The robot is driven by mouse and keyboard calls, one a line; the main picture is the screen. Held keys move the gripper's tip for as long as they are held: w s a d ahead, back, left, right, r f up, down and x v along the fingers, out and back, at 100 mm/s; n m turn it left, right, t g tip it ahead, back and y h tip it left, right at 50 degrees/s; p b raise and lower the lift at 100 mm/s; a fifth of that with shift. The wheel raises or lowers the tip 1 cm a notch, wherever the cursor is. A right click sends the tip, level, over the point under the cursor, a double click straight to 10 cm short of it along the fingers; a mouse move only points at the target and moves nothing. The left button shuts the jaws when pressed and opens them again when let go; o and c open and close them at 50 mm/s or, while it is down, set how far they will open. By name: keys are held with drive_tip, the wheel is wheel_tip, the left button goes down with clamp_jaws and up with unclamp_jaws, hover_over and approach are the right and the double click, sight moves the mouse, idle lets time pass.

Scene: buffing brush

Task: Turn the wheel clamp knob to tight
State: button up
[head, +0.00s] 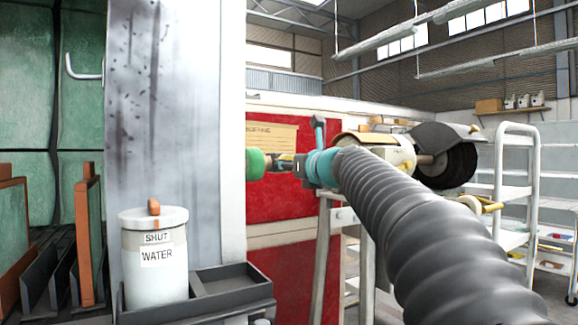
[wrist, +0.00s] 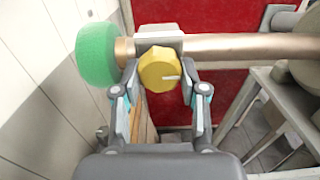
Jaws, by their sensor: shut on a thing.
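The yellow clamp knob (wrist: 160,70) sits in front of a pale clamp block on a brass-coloured shaft (wrist: 240,47) in the wrist view. A white pointer line on its face points to the right. My gripper (wrist: 160,92) is shut on the knob, with one finger on each side. A green wheel (wrist: 97,54) is on the shaft's left end, and also shows in the head view (head: 255,164). In the head view my gripper (head: 285,163) reaches the shaft just right of the green wheel, and the knob is mostly hidden there. Any tight mark is not readable.
A cream buffing machine (head: 385,150) with a dark brush wheel (head: 458,165) stands behind my arm. A white wall (wrist: 35,75) lies close left of the wheel. A red panel (head: 280,215) is behind.

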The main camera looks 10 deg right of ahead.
drive_tip(key=o, duration=1.1)
drive_tip(key=shift+o, duration=0.2)
drive_tip(key=shift+s, duration=0.15)
drive_tip(key=v, duration=1.1)
drive_tip(key=shift+s, duration=0.35)
drive_tip(key=shift+d, duration=0.15)
